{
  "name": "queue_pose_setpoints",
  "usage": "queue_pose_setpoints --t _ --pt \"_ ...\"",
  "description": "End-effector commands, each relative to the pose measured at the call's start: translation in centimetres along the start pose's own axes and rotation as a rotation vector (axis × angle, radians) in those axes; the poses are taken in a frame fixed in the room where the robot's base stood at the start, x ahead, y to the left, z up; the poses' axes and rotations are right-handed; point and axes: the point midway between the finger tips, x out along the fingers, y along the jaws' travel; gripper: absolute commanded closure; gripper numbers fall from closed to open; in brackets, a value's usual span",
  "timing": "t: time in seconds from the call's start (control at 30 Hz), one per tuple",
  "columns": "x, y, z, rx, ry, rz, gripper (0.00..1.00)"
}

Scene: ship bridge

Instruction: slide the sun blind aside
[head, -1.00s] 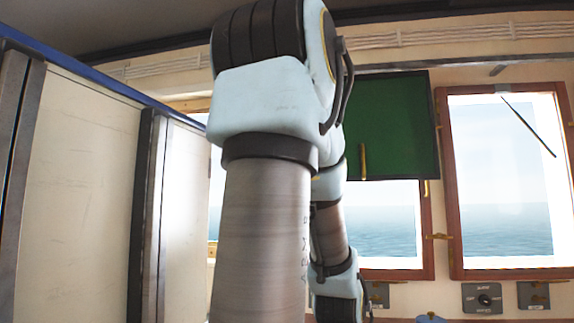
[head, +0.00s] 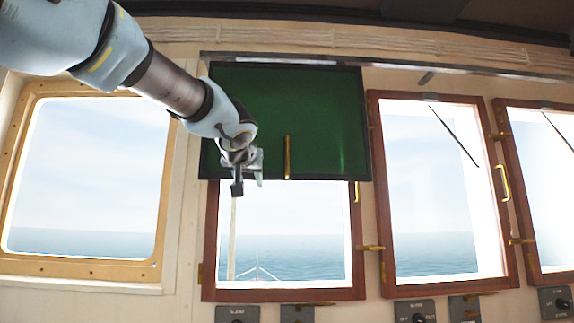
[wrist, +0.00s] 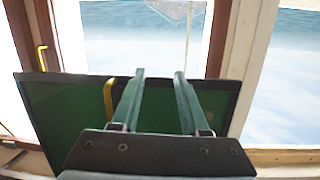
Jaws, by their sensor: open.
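The sun blind (head: 322,110) is a dark green panel with a black frame, covering the upper part of a wood-framed window in the head view. A vertical brass handle (head: 287,157) stands on its lower middle. My gripper (head: 248,184) is open and empty at the blind's lower left part, to the left of the handle and apart from it. In the wrist view, the blind (wrist: 60,112) lies behind my two spread fingers (wrist: 157,73), and the yellow handle (wrist: 108,97) is just left of them, outside the jaws.
A metal rail (head: 400,68) runs above the windows, past the blind to the right. A window (head: 430,190) with a wooden frame stands right of the blind, and a cream-framed window (head: 90,180) stands left. Small control boxes (head: 415,311) sit below.

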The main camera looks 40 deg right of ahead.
Motion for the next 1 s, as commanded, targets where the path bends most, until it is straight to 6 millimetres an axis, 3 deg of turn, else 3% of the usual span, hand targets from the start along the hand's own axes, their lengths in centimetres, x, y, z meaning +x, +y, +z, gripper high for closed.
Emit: queue_pose_setpoints --t 0.03,0.13,0.23,0.37,0.8,1.0 --pt "-1.2 2.5 -2.2 -0.008 0.058 0.039 0.55" --pt "-3.4 5.3 -5.8 -0.029 0.142 0.086 0.55" --pt "-4.8 6.8 -7.8 -0.045 0.191 0.113 0.55" --pt "-4.9 7.5 -9.0 -0.051 0.21 0.123 0.55" --pt "2.3 8.3 -10.8 -0.048 0.208 0.121 0.55" --pt "4.5 8.5 -11.1 -0.05 0.208 0.121 0.55"
